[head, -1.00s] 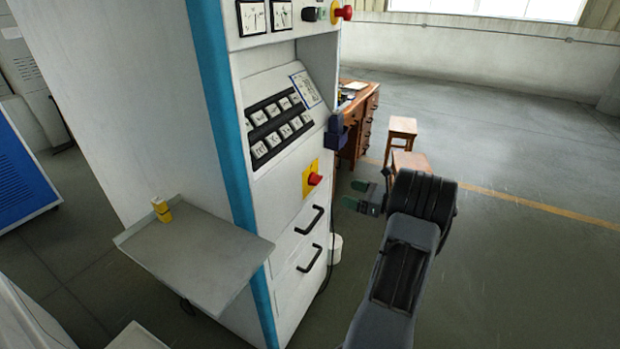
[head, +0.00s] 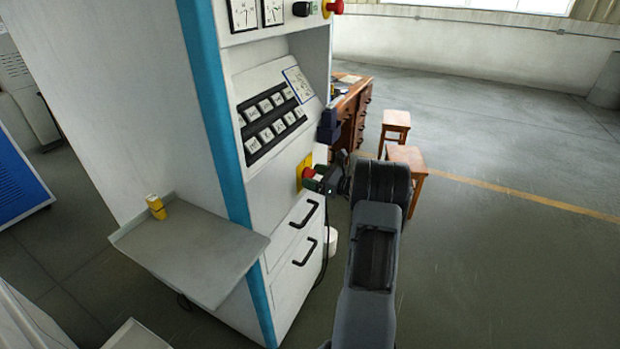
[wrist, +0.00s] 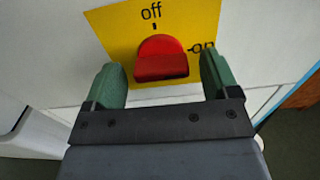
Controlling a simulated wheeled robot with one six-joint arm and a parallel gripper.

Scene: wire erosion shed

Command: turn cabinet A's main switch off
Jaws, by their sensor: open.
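The main switch is a red knob (wrist: 161,60) on a yellow plate (wrist: 112,26) on the cabinet front (head: 290,212). In the wrist view "off" is printed above the knob and "on" to its right. The knob's bar appears to lie crosswise, towards "on". My gripper (wrist: 162,72) is open, with one green finger on each side of the knob and a gap showing on both sides. In the head view my gripper (head: 316,180) is at the knob (head: 308,173) and partly covers it and the plate (head: 302,165).
Above the switch are a slanted key panel (head: 270,122) and a red emergency button (head: 333,7). Two black drawer handles (head: 305,214) lie below. A grey side shelf (head: 190,250) holds a small yellow object (head: 156,207). Stools (head: 407,160) and a desk (head: 352,110) stand behind; floor at right is clear.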

